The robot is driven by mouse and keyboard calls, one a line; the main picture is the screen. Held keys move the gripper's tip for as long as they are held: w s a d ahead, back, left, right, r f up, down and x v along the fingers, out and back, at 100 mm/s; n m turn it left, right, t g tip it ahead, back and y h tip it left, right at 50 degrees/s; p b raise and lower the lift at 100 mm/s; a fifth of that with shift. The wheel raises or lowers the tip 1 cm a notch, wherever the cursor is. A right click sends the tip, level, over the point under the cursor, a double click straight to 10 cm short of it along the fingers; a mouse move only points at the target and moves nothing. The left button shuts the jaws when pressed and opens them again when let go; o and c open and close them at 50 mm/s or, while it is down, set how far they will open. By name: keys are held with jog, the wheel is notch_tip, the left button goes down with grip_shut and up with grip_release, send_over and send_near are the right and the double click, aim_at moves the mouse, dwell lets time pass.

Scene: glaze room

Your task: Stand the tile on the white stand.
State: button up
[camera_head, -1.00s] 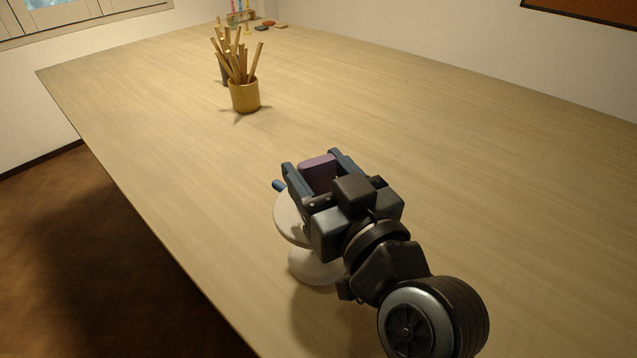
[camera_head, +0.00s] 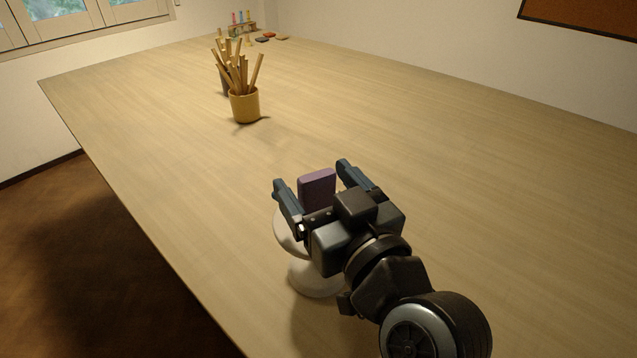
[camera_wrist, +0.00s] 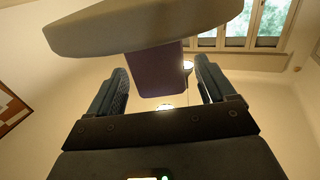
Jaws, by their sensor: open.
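The purple tile (camera_head: 317,187) stands upright on the top disc of the white stand (camera_head: 288,236). My gripper (camera_head: 311,174) is open around it, one finger to each side, with visible gaps between fingers and tile. In the wrist view the picture is upside down: the stand's disc (camera_wrist: 150,27) is at the top and the tile (camera_wrist: 155,73) extends down from it, between the spread fingers of my gripper (camera_wrist: 161,68). My gripper and wrist hide part of the stand and the tile's lower edge in the head view.
A tan cup of wooden sticks (camera_head: 245,104) stands farther back on the wooden table (camera_head: 420,140), with a darker cup behind it. Small coloured items (camera_head: 266,36) lie at the far end. The table's left edge runs close to the stand. The table right of the stand is clear.

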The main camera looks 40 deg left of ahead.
jog(key=b+v, duration=0.2)
jog(key=v, duration=0.9)
jog(key=shift+s+d+b, duration=0.2)
jog(key=shift+d+b, duration=0.1)
jog(key=shift+d, duration=0.05)
